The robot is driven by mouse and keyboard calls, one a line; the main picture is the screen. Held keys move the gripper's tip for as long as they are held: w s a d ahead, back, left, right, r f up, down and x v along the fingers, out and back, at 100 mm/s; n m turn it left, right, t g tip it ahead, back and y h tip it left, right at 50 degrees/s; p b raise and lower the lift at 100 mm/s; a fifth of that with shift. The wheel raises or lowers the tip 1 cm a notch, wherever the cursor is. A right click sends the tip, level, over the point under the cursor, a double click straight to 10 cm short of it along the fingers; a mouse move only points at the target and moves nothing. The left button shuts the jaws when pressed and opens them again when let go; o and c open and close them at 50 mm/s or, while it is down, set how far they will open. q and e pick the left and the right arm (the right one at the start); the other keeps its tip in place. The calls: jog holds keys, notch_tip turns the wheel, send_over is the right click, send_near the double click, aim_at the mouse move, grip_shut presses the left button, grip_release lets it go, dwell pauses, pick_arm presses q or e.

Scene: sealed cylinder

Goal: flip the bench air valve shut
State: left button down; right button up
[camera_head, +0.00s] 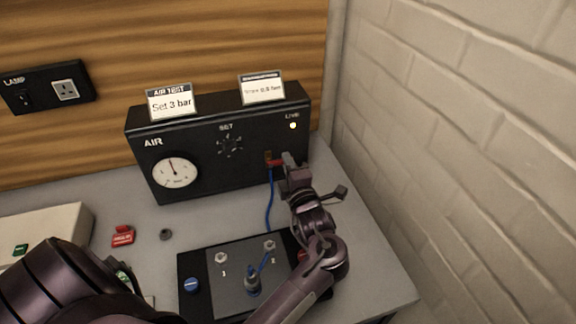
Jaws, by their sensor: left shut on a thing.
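The black air panel (215,178) stands at the back of the bench, with a gauge (174,172), a SET dial (229,146) and a lit lamp (293,125) under LIVE. The air valve's small red lever (275,163) is on the panel's right front, beside a brass-coloured fitting (267,156). My left gripper (286,162) is at the lever, shut on it, and partly hides it. The lever appears roughly level, pointing right. My right gripper is not in view.
A blue hose (270,200) hangs from the fitting toward a black-edged plate (215,270) with a blue-topped fitting (252,280). A red block (122,236) and a small grey ring (166,235) lie left. A brick wall (470,130) bounds the right side.

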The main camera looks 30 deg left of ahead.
pick_arm(q)
jog(key=c, duration=1.4)
grip_release()
jog(key=shift+c, duration=0.2)
